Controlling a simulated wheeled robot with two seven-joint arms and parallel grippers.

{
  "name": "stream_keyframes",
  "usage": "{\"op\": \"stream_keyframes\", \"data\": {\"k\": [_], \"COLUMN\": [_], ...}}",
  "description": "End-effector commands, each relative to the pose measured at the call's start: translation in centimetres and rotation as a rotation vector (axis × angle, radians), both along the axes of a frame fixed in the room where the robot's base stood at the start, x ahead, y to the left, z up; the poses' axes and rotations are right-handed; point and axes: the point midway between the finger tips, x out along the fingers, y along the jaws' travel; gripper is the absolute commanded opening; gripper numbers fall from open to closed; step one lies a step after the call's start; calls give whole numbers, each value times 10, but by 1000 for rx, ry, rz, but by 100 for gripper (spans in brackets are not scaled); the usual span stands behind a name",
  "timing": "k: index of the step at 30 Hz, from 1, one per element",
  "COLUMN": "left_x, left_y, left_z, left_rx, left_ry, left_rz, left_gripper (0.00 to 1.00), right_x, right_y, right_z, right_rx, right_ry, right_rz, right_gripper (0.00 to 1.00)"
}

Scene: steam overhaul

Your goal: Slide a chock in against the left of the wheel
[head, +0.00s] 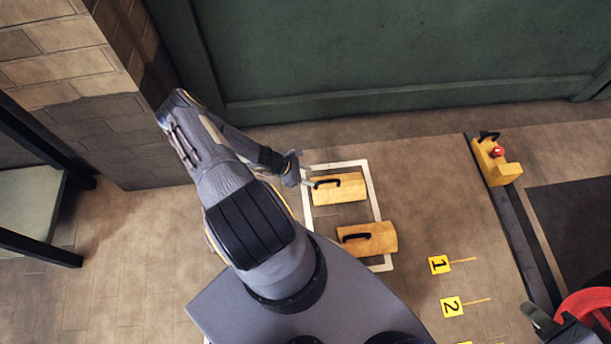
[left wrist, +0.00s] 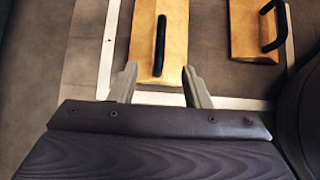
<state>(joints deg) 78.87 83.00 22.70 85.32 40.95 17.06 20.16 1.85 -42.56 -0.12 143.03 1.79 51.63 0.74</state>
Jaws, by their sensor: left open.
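Two wooden chocks with black handles lie in a white-outlined rectangle on the floor, the far chock (head: 350,193) and the near chock (head: 380,238). My left gripper (head: 306,176) is open at the left end of the far chock. In the left wrist view, the open fingers (left wrist: 160,88) are either side of the end of this chock (left wrist: 173,45), with its black handle ahead between them. The other chock (left wrist: 245,30) is to the right. Part of the red wheel (head: 588,303) shows at the lower right. A dark grey part beside it may be my right gripper (head: 542,320); its jaws are unclear.
A yellow block with a red knob (head: 495,165) sits at the far end of the dark rail (head: 515,225). Yellow markers 1 (head: 439,264) and 2 (head: 451,307) lie left of the rail. A brick pillar (head: 120,130) and green wall (head: 400,50) stand behind.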

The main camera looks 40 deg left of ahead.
Motion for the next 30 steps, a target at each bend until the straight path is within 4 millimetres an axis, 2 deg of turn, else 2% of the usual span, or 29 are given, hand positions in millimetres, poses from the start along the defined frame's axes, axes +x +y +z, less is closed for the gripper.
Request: {"op": "stream_keyframes", "data": {"k": [18, 30], "left_x": [43, 51], "left_y": [-35, -41], "left_z": [-61, -69], "left_rx": [1, 2], "left_ry": [-2, -1], "left_rz": [-5, -4], "left_gripper": [44, 44], "right_x": [0, 0], "right_y": [0, 0], "right_z": [-53, -60], "right_rx": [0, 0], "right_ry": [0, 0], "right_rz": [0, 0], "right_gripper": [24, 24]}}
